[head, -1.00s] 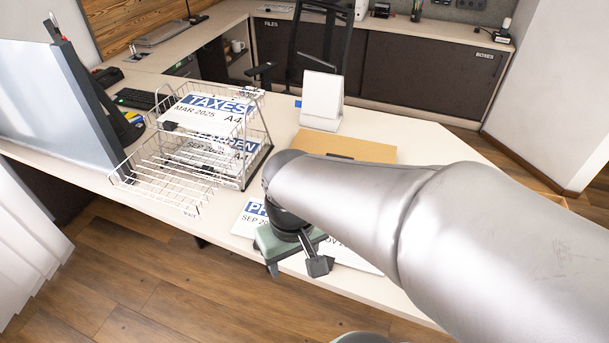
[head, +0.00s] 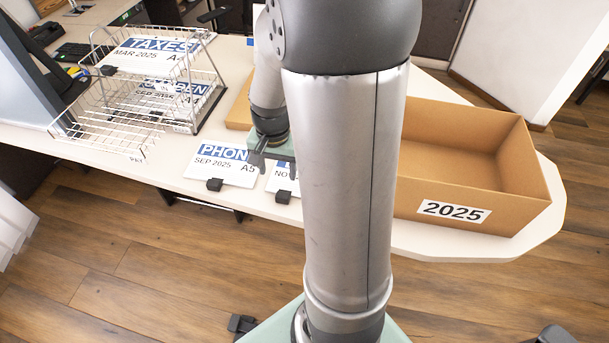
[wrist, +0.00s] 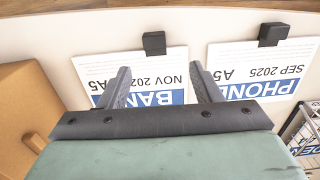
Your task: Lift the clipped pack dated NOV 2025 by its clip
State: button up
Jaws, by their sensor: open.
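The NOV 2025 pack (head: 281,179) lies flat near the desk's front edge, mostly hidden by my arm in the head view. In the wrist view the pack (wrist: 150,68) shows upside down, with a blue title starting "BAN" and "A5". Its black clip (wrist: 154,43) is on the edge toward the desk's front; the clip also shows in the head view (head: 283,196). My gripper (wrist: 160,76) is open and empty, its two fingers over the pack's printed side, short of the clip. In the head view my gripper (head: 272,158) is partly hidden by my arm.
The PHONE SEP 2025 pack (head: 222,169) with its black clip (head: 214,185) lies close beside. A wire tray rack (head: 150,95) holding TAXES and another pack stands left. An open cardboard box (head: 480,180) labelled 2025 stands right. The desk's front edge is close to the clips.

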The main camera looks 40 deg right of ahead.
aim_at(283, 191)
notch_tip(283, 191, down, 4)
jog(key=shift+r, duration=0.25)
jog(key=shift+s+d+f, duration=0.1)
jog(key=shift+d+f, duration=0.15)
jog(key=shift+f, duration=1.1)
jog(key=shift+s+d+f, duration=0.1)
jog(key=shift+d+f, duration=0.1)
jog(key=shift+f, duration=1.15)
grip_shut()
jog(key=shift+w+r, duration=0.1)
jog(key=shift+r, duration=0.05)
jog(key=shift+r, duration=0.55)
jog(key=s+a+r+b, duration=0.2)
jog(key=s+a+r, duration=0.4)
jog(key=s+r, duration=0.5)
jog(key=shift+s+r+b, duration=0.35)
jog(key=shift+s, duration=0.55)
